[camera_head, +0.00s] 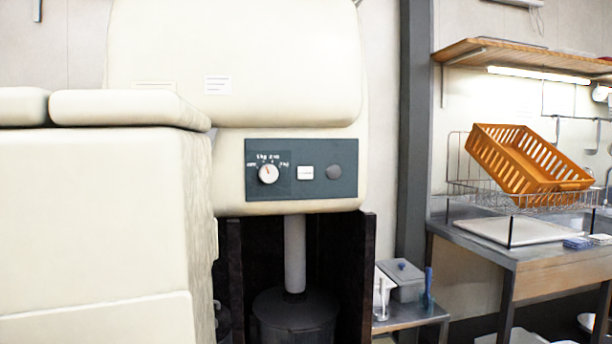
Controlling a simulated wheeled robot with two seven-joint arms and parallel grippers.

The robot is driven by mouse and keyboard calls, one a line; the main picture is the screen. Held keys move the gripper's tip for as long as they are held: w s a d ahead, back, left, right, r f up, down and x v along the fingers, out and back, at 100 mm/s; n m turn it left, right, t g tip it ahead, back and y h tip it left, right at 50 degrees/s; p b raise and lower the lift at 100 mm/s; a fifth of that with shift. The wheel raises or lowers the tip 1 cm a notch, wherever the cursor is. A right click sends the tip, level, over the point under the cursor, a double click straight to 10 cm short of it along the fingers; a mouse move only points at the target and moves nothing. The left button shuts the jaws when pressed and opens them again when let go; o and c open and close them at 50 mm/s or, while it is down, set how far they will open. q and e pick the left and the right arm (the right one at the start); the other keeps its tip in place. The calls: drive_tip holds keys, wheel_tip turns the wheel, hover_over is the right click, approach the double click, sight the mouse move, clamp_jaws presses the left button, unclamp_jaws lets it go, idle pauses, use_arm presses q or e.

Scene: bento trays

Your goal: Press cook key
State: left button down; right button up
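A large cream-coloured machine (240,60) stands ahead of me. A dark grey-blue control panel (320,154) is set in its lower front. On the panel are a white dial (268,173) at the left, a small white rectangular key (305,173) in the middle and a dark round button (334,172) at the right. Small markings sit around the dial, and the key's label is too small to read. Neither of my grippers is in view.
A cream cabinet (90,230) fills the left side, close to me. Below the panel a grey pipe (295,255) runs down to a dark pot (295,315) between dark walls. At right are a steel counter (560,250), an orange crate (525,165) and a grey bin (403,280).

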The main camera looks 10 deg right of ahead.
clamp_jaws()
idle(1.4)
